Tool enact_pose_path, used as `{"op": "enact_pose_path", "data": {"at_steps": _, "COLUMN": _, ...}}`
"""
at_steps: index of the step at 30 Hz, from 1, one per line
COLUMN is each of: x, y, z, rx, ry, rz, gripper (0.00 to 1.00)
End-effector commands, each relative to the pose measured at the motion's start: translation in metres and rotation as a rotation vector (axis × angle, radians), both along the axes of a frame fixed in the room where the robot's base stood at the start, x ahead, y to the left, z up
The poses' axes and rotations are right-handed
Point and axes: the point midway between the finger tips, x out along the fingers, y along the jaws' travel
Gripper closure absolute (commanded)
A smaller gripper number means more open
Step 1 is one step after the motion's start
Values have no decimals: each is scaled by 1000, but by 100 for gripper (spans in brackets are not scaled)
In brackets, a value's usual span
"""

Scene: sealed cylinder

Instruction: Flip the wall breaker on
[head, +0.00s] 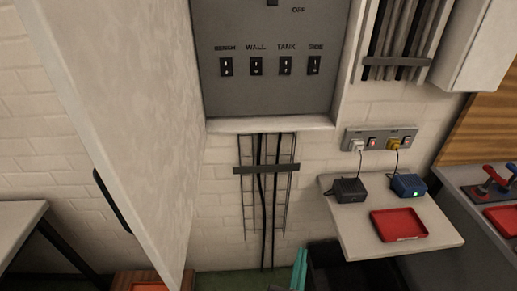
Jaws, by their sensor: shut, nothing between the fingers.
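The wall breaker (256,66) is a small black switch under the label WALL, second from the left in a row on the grey breaker panel (232,100). Its lever is too small to tell whether it is up or down. The panel sits in a pale wall cabinet, whose door (135,110) stands open to the left. A larger switch (272,3) beside the word OFF is cut by the top edge. My gripper does not show in the head view, so its place relative to the breaker cannot be seen.
The bench breaker (227,67) is left of the wall breaker; the tank breaker (285,66) and side breaker (313,65) are right. Cables run down a rack (266,200) below. A shelf (437,232) at right holds a red tray (399,224) and two small boxes.

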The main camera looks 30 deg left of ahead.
Motion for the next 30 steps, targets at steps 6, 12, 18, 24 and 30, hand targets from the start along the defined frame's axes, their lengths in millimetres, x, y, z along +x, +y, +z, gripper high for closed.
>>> {"op": "enact_pose_path", "data": {"at_steps": 6, "x": 35, "y": 22, "z": 40, "rx": 15, "ry": -34, "rz": 46, "gripper": 100}}
{"op": "enact_pose_path", "data": {"at_steps": 12, "x": 60, "y": 41, "z": 79, "rx": 22, "ry": -60, "rz": 88, "gripper": 100}}
{"op": "enact_pose_path", "data": {"at_steps": 18, "x": 80, "y": 61, "z": 121, "rx": 26, "ry": -88, "rz": 131, "gripper": 100}}
{"op": "enact_pose_path", "data": {"at_steps": 24, "x": 95, "y": 81, "z": 165, "rx": 23, "ry": -115, "rz": 175, "gripper": 100}}
{"op": "enact_pose_path", "data": {"at_steps": 30, "x": 103, "y": 101, "z": 212, "rx": 18, "ry": -142, "rz": 219, "gripper": 100}}
